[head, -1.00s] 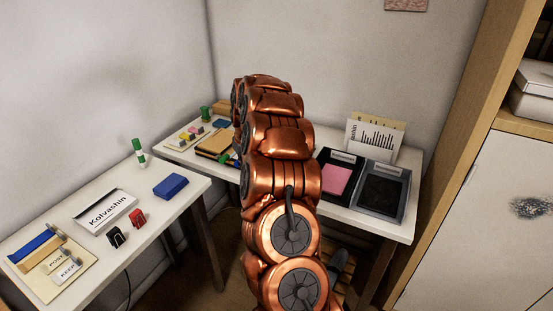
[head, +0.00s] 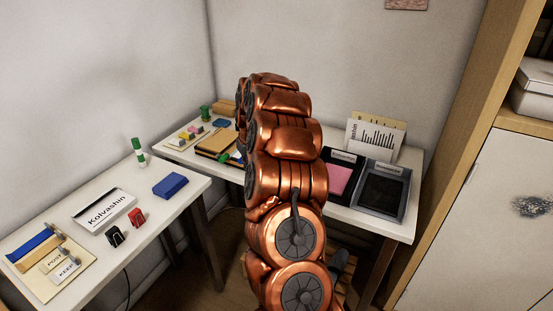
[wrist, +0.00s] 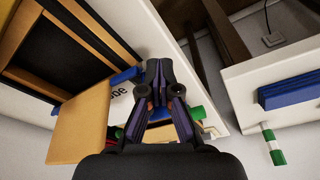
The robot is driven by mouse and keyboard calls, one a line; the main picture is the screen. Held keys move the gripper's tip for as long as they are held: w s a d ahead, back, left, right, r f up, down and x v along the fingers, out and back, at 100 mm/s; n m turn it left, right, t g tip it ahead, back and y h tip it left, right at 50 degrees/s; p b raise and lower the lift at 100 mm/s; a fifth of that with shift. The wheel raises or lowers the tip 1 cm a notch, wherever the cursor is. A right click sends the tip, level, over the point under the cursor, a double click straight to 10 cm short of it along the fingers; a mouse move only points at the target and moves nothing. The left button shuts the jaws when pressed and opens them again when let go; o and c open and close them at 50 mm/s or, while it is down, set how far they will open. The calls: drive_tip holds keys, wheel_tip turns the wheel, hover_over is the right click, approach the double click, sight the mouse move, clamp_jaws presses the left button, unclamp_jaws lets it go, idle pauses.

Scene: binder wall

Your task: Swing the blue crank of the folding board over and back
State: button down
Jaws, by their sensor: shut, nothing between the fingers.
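The folding board seems to be the tan-brown board (head: 216,143) on the far table in the head view, partly behind my arm. In the wrist view a tan panel (wrist: 80,125) stands at the left of the fingers. A blue bar (wrist: 125,76) shows just left of the fingertips and may be the crank; most of it is hidden, and I cannot tell whether the fingers touch it. My gripper (wrist: 157,72) is shut and empty, its fingertips together over the white table edge. My arm hides it in the head view.
On the far table (head: 375,222), a pink pad (head: 341,178), a black tray (head: 383,190) and a card holder (head: 372,138) stand right of my arm. The near table (head: 150,225) holds a blue block (head: 170,185), a Kolvashin box (head: 104,211) and stamps.

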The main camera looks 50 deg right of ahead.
drive_tip(key=shift+s+d+b, duration=0.2)
drive_tip(key=shift+s+b, duration=0.05)
drive_tip(key=shift+s, duration=0.5)
drive_tip(key=shift+s+d+b, duration=0.2)
drive_tip(key=shift+s, duration=0.5)
drive_tip(key=shift+s+d+r, duration=0.15)
drive_tip(key=shift+s, duration=0.25)
drive_tip(key=shift+s+d+r, duration=0.1)
drive_tip(key=shift+s, duration=0.3)
drive_tip(key=shift+f, duration=0.1)
drive_tip(key=shift+s+d+f+b, duration=0.15)
drive_tip(key=shift+s+f+b, duration=0.4)
drive_tip(key=shift+f, duration=0.2)
drive_tip(key=shift+s+d+f+b, duration=0.1)
drive_tip(key=shift+s+f+b, duration=0.3)
drive_tip(key=shift+f+b, duration=0.3)
drive_tip(key=shift+s, duration=0.1)
drive_tip(key=shift+s+d, duration=0.3)
drive_tip(key=shift+s, duration=0.5)
